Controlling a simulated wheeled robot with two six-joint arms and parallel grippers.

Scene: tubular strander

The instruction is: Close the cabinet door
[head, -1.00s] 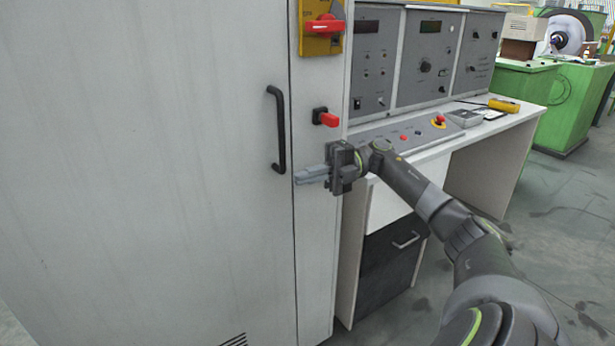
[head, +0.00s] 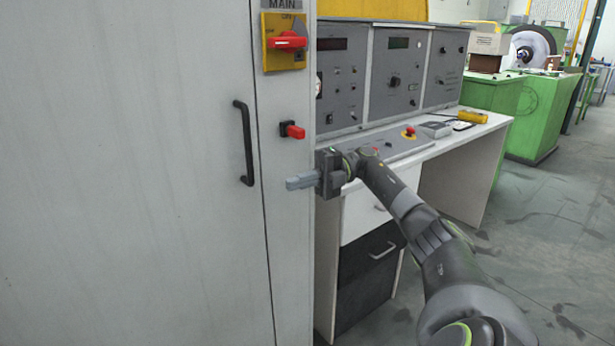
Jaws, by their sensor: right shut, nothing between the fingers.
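The grey cabinet door (head: 120,170) fills the left of the head view. It looks flush with the cabinet frame (head: 288,240), with a thin dark seam between them. A black bar handle (head: 244,142) is upright near the door's right edge. My left gripper is not in view.
A red rotary switch (head: 287,41) on a yellow plate and a smaller red switch (head: 292,130) sit on the cabinet frame. A control desk (head: 400,150) with drawers stands right of the cabinet. Green machinery (head: 535,110) is at the back right, with open floor before it.

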